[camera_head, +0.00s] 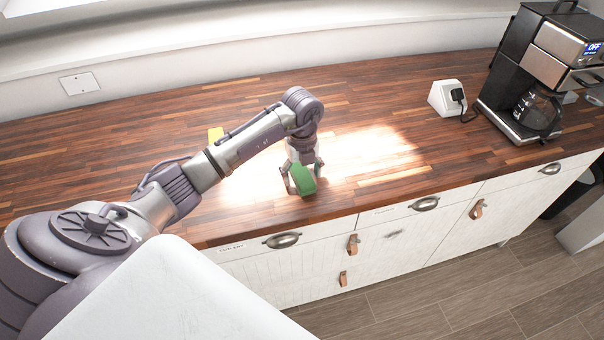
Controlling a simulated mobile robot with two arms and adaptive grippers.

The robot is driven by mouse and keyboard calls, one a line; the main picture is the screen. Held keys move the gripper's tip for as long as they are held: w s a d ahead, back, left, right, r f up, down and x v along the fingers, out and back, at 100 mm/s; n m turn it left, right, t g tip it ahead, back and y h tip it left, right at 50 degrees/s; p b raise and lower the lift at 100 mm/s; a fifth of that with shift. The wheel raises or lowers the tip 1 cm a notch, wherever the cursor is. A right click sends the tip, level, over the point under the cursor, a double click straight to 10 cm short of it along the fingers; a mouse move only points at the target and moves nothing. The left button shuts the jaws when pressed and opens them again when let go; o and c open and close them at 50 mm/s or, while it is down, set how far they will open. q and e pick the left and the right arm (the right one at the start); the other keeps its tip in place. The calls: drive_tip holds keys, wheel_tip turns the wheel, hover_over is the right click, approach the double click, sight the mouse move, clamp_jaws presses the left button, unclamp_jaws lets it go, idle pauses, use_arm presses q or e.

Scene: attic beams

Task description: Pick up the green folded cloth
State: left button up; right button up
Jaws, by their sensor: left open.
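The green folded cloth (303,180) lies on the wooden countertop near its front edge, in a bright patch of light. My left gripper (303,184) is directly over it, pointing down, with its open fingers on either side of the cloth. I cannot tell whether the fingers touch it. The upper part of the cloth is partly hidden by the gripper. My right gripper is not in view.
A white socket box (447,98) and a black and silver coffee maker (543,75) stand at the right. The wooden countertop (400,120) is clear between the cloth and the box.

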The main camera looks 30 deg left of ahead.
sight(302, 173)
use_arm(q)
drive_tip(key=c, duration=1.1)
drive_tip(key=shift+r+b, duration=0.35)
drive_tip(key=shift+r, duration=0.15)
wheel_tip(302, 173, up, 3)
drive_tip(key=shift+w+f+b, duration=0.1)
drive_tip(key=shift+f+b, duration=0.1)
drive_tip(key=shift+b, duration=0.35)
drive_tip(key=w+d+r+b, duration=0.2)
drive_tip(key=w+d+r, duration=0.3)
drive_tip(key=d, duration=0.5)
wheel_tip(302, 173, up, 2)
drive_tip(key=shift+w+d+r+b, duration=0.15)
drive_tip(key=shift+w+b, duration=0.05)
drive_tip(key=shift+b, duration=0.2)
